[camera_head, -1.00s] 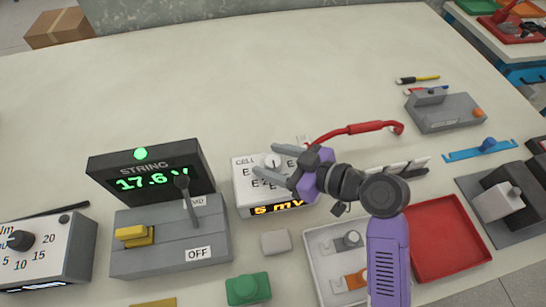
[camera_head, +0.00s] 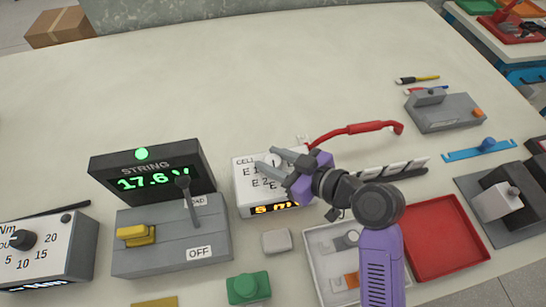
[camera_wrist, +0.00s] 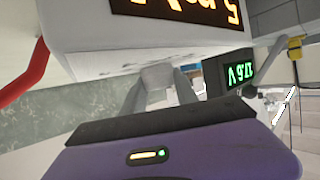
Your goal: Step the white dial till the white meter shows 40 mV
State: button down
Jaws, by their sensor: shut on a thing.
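The white meter (camera_head: 243,190) stands in the middle of the bench. Its orange display (camera_head: 277,208) seems to read 5 mV and is cut off in the wrist view (camera_wrist: 190,10). The white dial sits on the meter's top face among "E" labels; in the head view the fingers largely cover it. In the wrist view the dial (camera_wrist: 158,76) shows between the two fingers. My gripper (camera_head: 268,160) reaches in from the right and is shut on the dial. Which mark the dial points at cannot be told.
A red cable (camera_head: 350,129) lies behind my gripper. A white tray (camera_head: 315,262) and red tray (camera_head: 445,240) are at right.

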jog(key=shift+s+a+r+m+t+h+p, duration=0.1)
jog(key=shift+r+m+t+h+p, duration=0.05)
jog(key=shift+m+t+h+p, duration=0.4)
jog(key=shift+s+a+r+m+t+h+p, duration=0.1)
jog(key=shift+m+t+h+p, duration=0.35)
jog(key=shift+m+p, duration=0.15)
jog(key=shift+w+d+r+m+t+h+p, duration=0.1)
jog(key=shift+m+t+h+p, duration=0.4)
jog(key=shift+m+h+p, duration=0.35)
jog(key=m+t+h+p, duration=0.1)
jog(key=m+p, duration=0.1)
jog(key=p, duration=0.2)
jog(key=shift+t+h, duration=0.3)
jog(key=shift+h, duration=0.05)
jog(key=shift+w+d+m+h+p, duration=0.1)
jog(key=shift+m+h+p, duration=0.45)
jog(key=shift+p, duration=0.3)
jog(key=shift+f+m+t+h+p, duration=0.3)
jog(key=shift+m+h+p, duration=0.05)
jog(key=shift+h+p, duration=0.1)
jog(key=c, duration=0.9)
grip_release()
jog(key=shift+c, duration=0.2)
